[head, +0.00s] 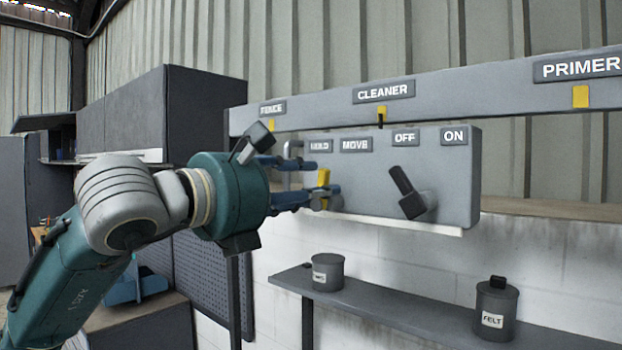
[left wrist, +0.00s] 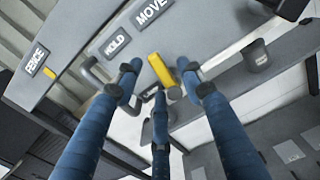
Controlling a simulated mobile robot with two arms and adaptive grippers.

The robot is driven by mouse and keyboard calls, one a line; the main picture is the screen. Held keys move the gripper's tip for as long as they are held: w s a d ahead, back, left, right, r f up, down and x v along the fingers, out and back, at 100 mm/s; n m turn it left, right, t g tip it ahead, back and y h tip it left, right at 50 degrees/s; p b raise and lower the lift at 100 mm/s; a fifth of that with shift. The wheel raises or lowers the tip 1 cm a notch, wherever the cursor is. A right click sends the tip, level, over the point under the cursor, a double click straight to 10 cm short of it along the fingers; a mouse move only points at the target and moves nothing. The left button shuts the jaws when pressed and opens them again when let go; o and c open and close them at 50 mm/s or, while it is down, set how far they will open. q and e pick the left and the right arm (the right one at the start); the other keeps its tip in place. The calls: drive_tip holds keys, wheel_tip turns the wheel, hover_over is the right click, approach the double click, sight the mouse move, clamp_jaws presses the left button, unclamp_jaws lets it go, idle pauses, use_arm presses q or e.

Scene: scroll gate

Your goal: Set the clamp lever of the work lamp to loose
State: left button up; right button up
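A grey panel (head: 450,203) on the wall carries the labels HOLD, MOVE, OFF and ON. A yellow lever (head: 324,177) sits below HOLD and MOVE; it also shows in the left wrist view (left wrist: 160,68). A dark lever (head: 405,188) sits tilted below OFF and ON. No label reading loose shows, and no lamp can be made out. My left gripper (head: 318,180) is at the yellow lever. In the left wrist view its blue fingers are spread around the lever, with a gap on the left; contact on the right cannot be told. My right gripper is not in view.
A rail above the panel bears FENCE, CLEANER (head: 383,92) and PRIMER (head: 580,67) labels. A grey bent handle (left wrist: 95,72) is close to the left fingers. A shelf (head: 390,322) below holds two cans, one marked FELT (head: 495,312). Dark cabinets (head: 165,110) stand left.

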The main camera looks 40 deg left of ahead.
use_arm(q)
drive_tip(key=shift+w, duration=0.15)
clamp_jaws()
drive_tip(key=m, duration=0.2)
drive_tip(key=d+m, duration=0.1)
drive_tip(key=m, duration=0.2)
drive_tip(key=shift+d+f+m, duration=0.1)
drive_tip(key=shift+d+m, duration=0.15)
drive_tip(key=shift+m, duration=0.15)
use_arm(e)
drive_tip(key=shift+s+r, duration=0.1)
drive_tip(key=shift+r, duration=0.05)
use_arm(q)
unclamp_jaws()
